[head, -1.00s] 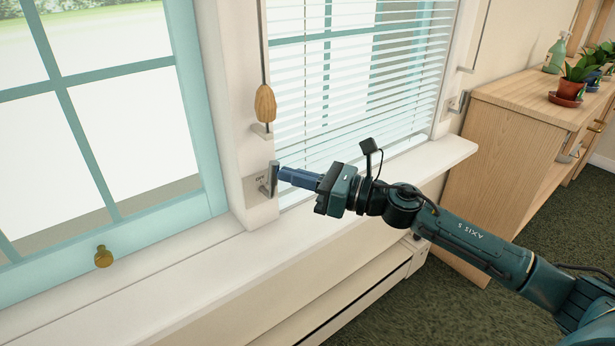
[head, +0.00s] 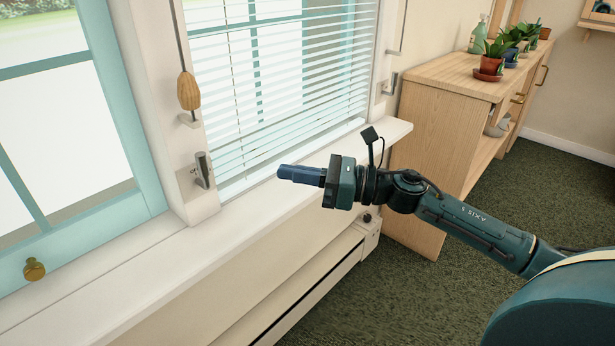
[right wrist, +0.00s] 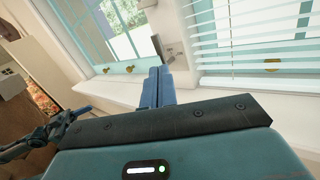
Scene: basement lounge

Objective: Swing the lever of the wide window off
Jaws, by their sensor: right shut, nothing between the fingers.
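A grey metal lever (head: 203,170) sits on a pale plate on the white post between the teal window (head: 105,100) and the window with blinds (head: 285,75). Its handle points up, tilted slightly left in the head view. It also shows in the right wrist view (right wrist: 156,46), beyond my fingertips. My right gripper (head: 281,172) is shut and empty, to the right of the lever and apart from it, above the sill. Its blue fingers show in the right wrist view (right wrist: 157,72). Part of what looks like my left arm and gripper (right wrist: 82,111) shows there, jaws unclear.
A wooden cord pull (head: 189,91) hangs just above the lever. The white sill (head: 225,220) runs below the windows. Another lever (head: 390,84) is on the far post. A wooden cabinet (head: 440,85) with potted plants stands at right. Green carpet lies in front.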

